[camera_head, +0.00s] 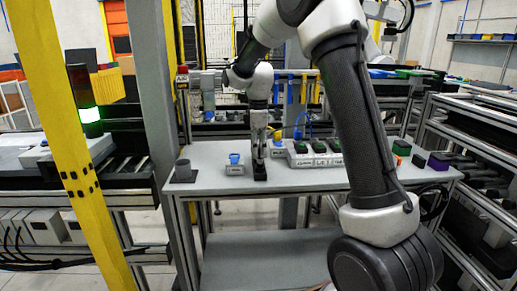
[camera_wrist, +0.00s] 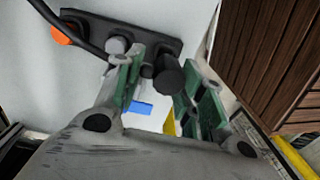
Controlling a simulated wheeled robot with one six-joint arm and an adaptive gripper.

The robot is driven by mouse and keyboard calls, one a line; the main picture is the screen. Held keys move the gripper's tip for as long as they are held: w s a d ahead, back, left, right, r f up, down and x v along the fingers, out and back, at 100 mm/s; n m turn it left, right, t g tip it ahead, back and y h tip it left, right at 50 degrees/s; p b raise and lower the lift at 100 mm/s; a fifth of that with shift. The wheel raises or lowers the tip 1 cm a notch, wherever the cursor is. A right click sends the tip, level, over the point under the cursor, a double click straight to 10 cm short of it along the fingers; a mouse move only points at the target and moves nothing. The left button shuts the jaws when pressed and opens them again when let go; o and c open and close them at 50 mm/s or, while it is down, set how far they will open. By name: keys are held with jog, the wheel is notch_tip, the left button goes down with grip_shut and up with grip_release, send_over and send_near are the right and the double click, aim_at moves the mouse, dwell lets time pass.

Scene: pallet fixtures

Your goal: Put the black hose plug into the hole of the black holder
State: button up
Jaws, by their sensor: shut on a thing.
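My gripper (camera_head: 259,160) points down low over the middle of the table. In the wrist view its two green-padded fingers (camera_wrist: 163,64) are shut on the black hose plug (camera_wrist: 169,80), a short dark cylinder. Beyond the fingertips lies a black bar-shaped base (camera_wrist: 92,24), which looks like the black holder, with a light grey knob (camera_wrist: 117,45) on it. The plug's far end overlaps the bar's right part. I cannot tell whether it is in a hole or just above. In the head view a small dark shape (camera_head: 260,174) shows beneath the gripper.
A blue-topped block (camera_head: 235,168) stands left of the gripper, and a row of green-topped blocks (camera_head: 315,158) stands right of it. An orange part (camera_wrist: 61,37) and black cable lie near the bar.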

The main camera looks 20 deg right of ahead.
jog(key=shift+f, duration=1.45)
dwell(0.3)
jog(key=o, duration=1.1)
jog(key=shift+r, duration=0.1)
notch_tip(320, 180, up, 12)
jog(key=shift+w+f, duration=0.1)
jog(key=shift+w, duration=0.05)
